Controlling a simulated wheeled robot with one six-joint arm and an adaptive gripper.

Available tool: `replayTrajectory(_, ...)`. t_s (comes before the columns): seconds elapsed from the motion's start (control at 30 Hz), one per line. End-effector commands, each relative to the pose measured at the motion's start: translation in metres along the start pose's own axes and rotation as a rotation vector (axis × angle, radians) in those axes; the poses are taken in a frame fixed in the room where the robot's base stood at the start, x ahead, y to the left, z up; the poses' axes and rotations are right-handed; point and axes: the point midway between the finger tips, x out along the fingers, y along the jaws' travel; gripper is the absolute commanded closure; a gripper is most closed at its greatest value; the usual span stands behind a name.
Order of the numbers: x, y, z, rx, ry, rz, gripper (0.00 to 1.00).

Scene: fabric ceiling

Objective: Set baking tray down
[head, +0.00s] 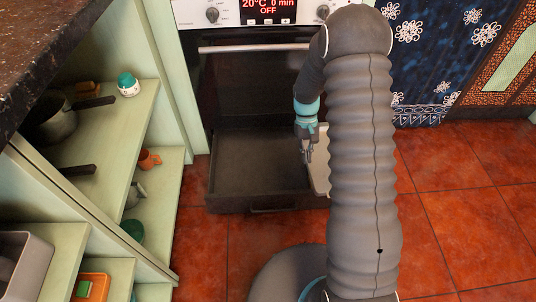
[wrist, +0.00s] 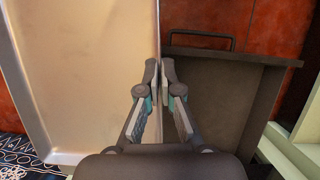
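The baking tray (wrist: 85,70) is a pale beige, shallow tray with a raised rim. It fills the left of the wrist view; in the head view only a strip of it (head: 321,172) shows, with the rest hidden behind my arm. My gripper (wrist: 160,80) has its fingers close together on either side of the tray's edge, and is shut on that rim. In the head view my gripper (head: 308,155) is at the right side of the open drawer (head: 262,208), above floor level. Whether the tray touches anything below is hidden.
The dark drawer under the oven (head: 258,75) is pulled out and looks empty. Green shelves (head: 120,130) with pots and cups stand on the left. A blue patterned cloth (head: 430,60) hangs at the back right. The red tiled floor (head: 460,200) on the right is clear.

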Motion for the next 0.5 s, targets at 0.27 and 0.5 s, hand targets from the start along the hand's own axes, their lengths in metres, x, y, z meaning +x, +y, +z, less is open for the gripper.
replayTrajectory(0.27, 0.106, 0.017, -0.055, -0.711, 0.0, 0.306, 1.0)
replayTrajectory(0.5, 0.153, 0.004, -0.09, -1.201, 0.014, 0.514, 1.0)
